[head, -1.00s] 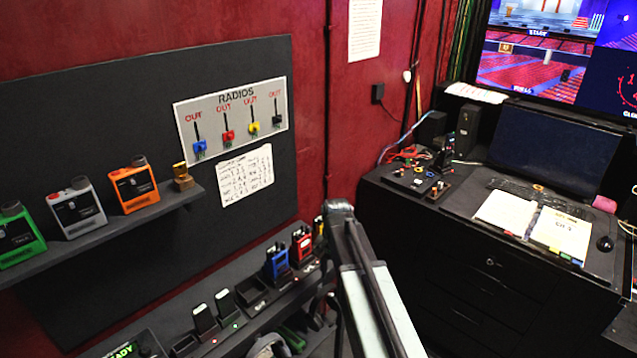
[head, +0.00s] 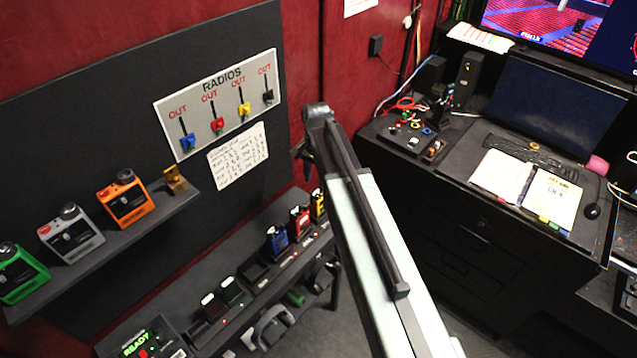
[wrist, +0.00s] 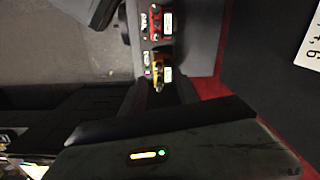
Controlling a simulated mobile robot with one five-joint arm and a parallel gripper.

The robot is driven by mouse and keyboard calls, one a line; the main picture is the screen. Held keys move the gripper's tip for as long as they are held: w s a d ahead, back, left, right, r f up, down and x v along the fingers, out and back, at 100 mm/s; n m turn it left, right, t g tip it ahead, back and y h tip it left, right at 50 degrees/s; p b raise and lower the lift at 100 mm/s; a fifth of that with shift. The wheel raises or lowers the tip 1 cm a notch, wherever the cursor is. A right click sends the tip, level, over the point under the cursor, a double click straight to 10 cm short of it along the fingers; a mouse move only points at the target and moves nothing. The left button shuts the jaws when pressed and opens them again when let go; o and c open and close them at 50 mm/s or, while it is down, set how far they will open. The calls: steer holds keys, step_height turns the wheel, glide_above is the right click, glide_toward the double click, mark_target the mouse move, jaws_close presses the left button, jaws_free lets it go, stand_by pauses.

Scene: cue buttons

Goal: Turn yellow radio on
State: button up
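The yellow radio (head: 318,204) stands upright at the right end of the row of radios on the low black charging shelf, just right of the red radio. My arm partly crowds it in the head view. In the wrist view the yellow radio (wrist: 158,72) shows sideways near the top middle, below the red radio (wrist: 157,24). My gripper (head: 303,150) hangs above the yellow radio and slightly left of it, with a clear gap. Its fingers are small and dark there, and I cannot tell whether they are open. The radio's control is too small to make out.
A blue radio (head: 277,242) and the red radio (head: 299,223) stand left of the yellow one. A black desk (head: 440,215) stands at right. Open floor lies between.

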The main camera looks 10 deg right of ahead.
mark_target(317, 195)
steer(key=shift+s+d+f+b, duration=0.1)
steer(key=shift+f+b, duration=0.3)
steer(key=shift+b, duration=0.1)
step_height(317, 195, down, 7)
steer(key=b, duration=0.7)
steer(key=shift+d, duration=0.1)
steer(key=shift+r, duration=0.1)
steer(key=shift+c, duration=0.3)
jaws_close()
